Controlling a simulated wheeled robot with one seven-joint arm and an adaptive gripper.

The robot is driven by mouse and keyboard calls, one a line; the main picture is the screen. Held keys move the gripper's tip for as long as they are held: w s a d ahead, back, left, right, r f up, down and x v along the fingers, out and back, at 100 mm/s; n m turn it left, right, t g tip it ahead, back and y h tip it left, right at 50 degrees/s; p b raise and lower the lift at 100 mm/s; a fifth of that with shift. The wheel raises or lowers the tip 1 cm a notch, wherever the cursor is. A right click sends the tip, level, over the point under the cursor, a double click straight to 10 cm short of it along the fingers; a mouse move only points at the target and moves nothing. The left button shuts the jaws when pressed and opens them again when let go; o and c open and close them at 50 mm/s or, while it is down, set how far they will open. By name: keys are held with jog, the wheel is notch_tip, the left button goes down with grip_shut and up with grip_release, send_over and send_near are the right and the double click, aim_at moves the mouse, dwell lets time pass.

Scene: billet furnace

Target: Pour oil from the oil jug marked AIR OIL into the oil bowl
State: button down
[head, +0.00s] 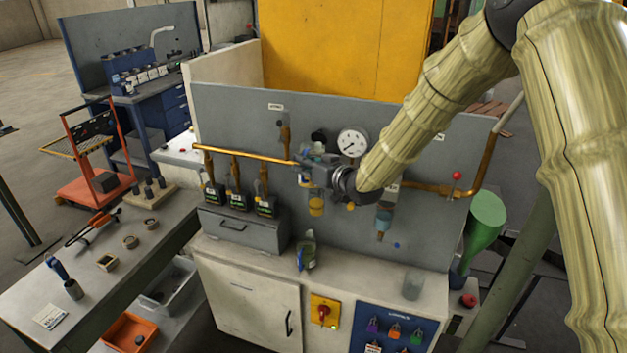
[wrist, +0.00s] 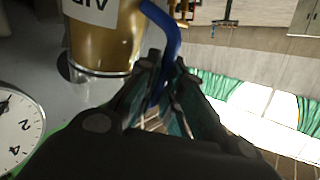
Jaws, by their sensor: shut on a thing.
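The oil jug (wrist: 105,50) is amber, with a white label on which AIR reads upside down in the wrist view. Its blue handle is between the fingers of my gripper (wrist: 165,85), shut on it. In the head view my gripper (head: 312,172) is at the grey panel, left of the gauge; the jug is hard to make out there among the fittings. A small amber bowl (head: 316,206), which looks like the oil bowl, hangs on the panel just below my gripper. Whether oil is flowing cannot be seen.
A round gauge (head: 352,142) and copper pipe (head: 243,152) are close by on the panel. A blue-tinted bowl (head: 384,217) hangs to the right. A greenish container (head: 308,252) and a clear cup (head: 413,285) stand on the cabinet ledge.

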jog(key=shift+s+d+r, duration=0.15)
jog(key=shift+d+r, duration=0.05)
jog(key=shift+a, duration=0.15)
jog(key=shift+a+r+m+p, duration=0.2)
jog(key=shift+r+m+p, duration=0.3)
jog(key=shift+r+p, duration=0.15)
jog(key=shift+w+a+r+m+p, duration=0.25)
jog(key=shift+a+m+p, duration=0.05)
jog(key=shift+m+p, duration=0.1)
jog(key=shift+r, duration=0.1)
dwell(0.7)
jog(key=shift+w+r+m+g, duration=0.2)
jog(key=shift+r+m+g, duration=0.35)
jog(key=shift+r, duration=0.4)
jog(key=shift+r, duration=0.1)
dwell(0.6)
jog(key=shift+w+d+r+m+g, duration=0.1)
jog(key=shift+w+r+m+g, duration=0.15)
jog(key=shift+r+m, duration=0.2)
jog(key=shift+w+d+r+m+g, duration=0.1)
jog(key=shift+w+r+m+g, duration=0.15)
jog(key=shift+r, duration=0.2)
